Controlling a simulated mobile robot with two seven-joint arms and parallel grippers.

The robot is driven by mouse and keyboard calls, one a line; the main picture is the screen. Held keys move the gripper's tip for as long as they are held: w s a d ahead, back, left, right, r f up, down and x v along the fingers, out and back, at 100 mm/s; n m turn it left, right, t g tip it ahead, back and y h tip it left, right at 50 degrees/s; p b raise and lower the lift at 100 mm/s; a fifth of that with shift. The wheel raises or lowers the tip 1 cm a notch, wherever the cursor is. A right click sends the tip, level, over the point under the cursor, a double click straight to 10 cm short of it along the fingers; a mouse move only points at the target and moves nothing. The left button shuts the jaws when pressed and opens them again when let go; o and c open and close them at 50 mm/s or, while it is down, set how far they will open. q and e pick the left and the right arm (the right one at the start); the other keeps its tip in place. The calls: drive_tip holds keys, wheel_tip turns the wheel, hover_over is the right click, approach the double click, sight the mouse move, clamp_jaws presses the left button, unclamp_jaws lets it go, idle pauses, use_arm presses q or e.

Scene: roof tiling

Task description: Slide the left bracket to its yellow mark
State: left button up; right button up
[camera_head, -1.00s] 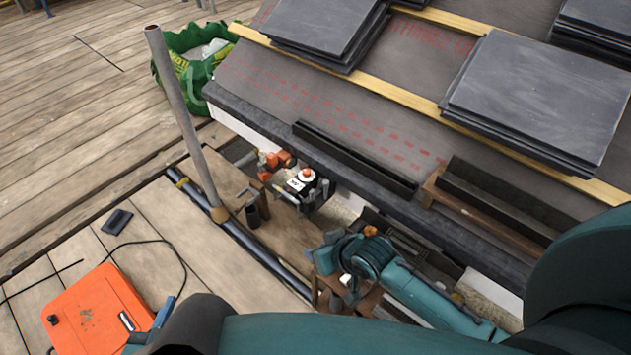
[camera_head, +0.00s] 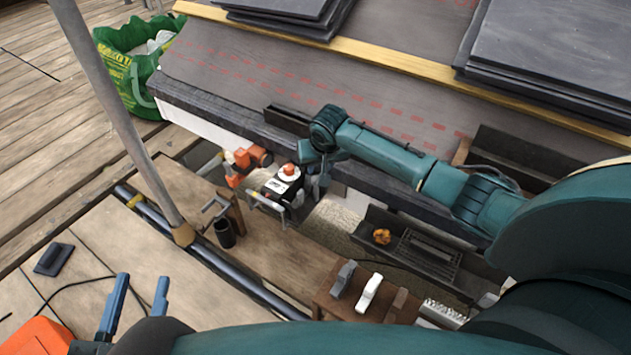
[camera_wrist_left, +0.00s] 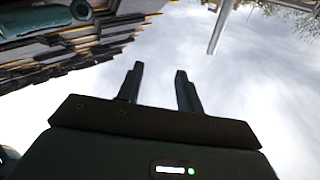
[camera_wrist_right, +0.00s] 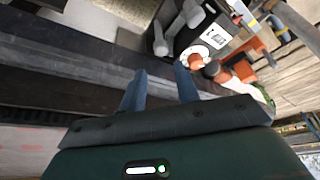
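I cannot make out the left bracket or its yellow mark for certain. The white fascia (camera_head: 205,128) under the dark roof edge (camera_head: 225,108) shows at left; my right arm covers part of the eaves. My right gripper (camera_head: 318,188) points down at the eaves, beside a black and white device with a red knob (camera_head: 283,182). In the right wrist view its fingers (camera_wrist_right: 160,88) are apart with nothing seen between them, and the device (camera_wrist_right: 205,42) is beyond them. My left gripper (camera_head: 136,298) is open and empty at lower left, over the deck.
An orange tool (camera_head: 243,163) sits left of the device. An upright pole (camera_head: 120,125) stands at left. A dark gutter piece (camera_head: 385,222) and a small wooden stand (camera_head: 325,292) with grey and white items lie below. Slate stacks (camera_head: 545,65) cover the upper right roof.

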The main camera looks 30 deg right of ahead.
sight(316, 179)
drive_tip(key=b+x, duration=0.4)
drive_tip(key=x, duration=0.4)
drive_tip(key=shift+w+f, duration=0.1)
drive_tip(key=shift+f, duration=0.05)
use_arm(q)
drive_tip(key=shift+w+d+f+n+h, duration=0.15)
drive_tip(key=shift+d+n+h, duration=0.3)
drive_tip(key=shift+n+h, duration=0.05)
use_arm(e)
drive_tip(key=shift+w+f, duration=0.2)
drive_tip(key=shift+f, duration=0.15)
drive_tip(key=shift+c, duration=0.4)
clamp_jaws()
